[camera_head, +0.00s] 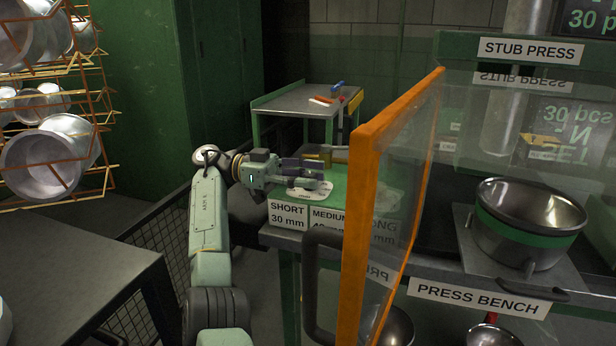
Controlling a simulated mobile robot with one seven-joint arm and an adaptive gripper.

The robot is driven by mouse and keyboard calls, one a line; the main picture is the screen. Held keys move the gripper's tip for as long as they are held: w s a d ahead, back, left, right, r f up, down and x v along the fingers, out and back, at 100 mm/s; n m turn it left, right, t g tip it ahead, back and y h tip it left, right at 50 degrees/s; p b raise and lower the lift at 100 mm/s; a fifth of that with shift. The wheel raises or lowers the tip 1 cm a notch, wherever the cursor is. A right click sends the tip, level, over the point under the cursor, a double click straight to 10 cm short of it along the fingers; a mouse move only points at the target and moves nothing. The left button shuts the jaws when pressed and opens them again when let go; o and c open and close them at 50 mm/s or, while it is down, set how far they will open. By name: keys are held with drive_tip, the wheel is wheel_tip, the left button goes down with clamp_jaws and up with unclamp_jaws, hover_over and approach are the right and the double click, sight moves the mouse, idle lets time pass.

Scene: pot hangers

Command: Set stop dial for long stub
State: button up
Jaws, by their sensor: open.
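My gripper (312,172) reaches in from the left over a green-topped stand (340,172), with its fingers apart. A pale grey plate or disc lies under and beside the fingers; I cannot tell whether it is the stop dial or where any pointer stands. I cannot tell whether the fingers touch anything. Along the front edge are the labels SHORT 30 mm (288,214) and MEDIUM (325,217). The LONG label (386,232) shows through the clear guard, partly hidden by its orange frame.
The orange-framed clear guard (362,215) stands close to the right of my gripper. The press bench (480,297) at the right bears a steel pot with a green band (530,225). A cart (295,100) stands behind. A pot rack (85,165) is at the left.

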sight(308, 174)
drive_tip(key=shift+r, duration=0.1)
wheel_tip(308, 174, up, 10)
drive_tip(key=shift+f, duration=0.1)
idle(0.4)
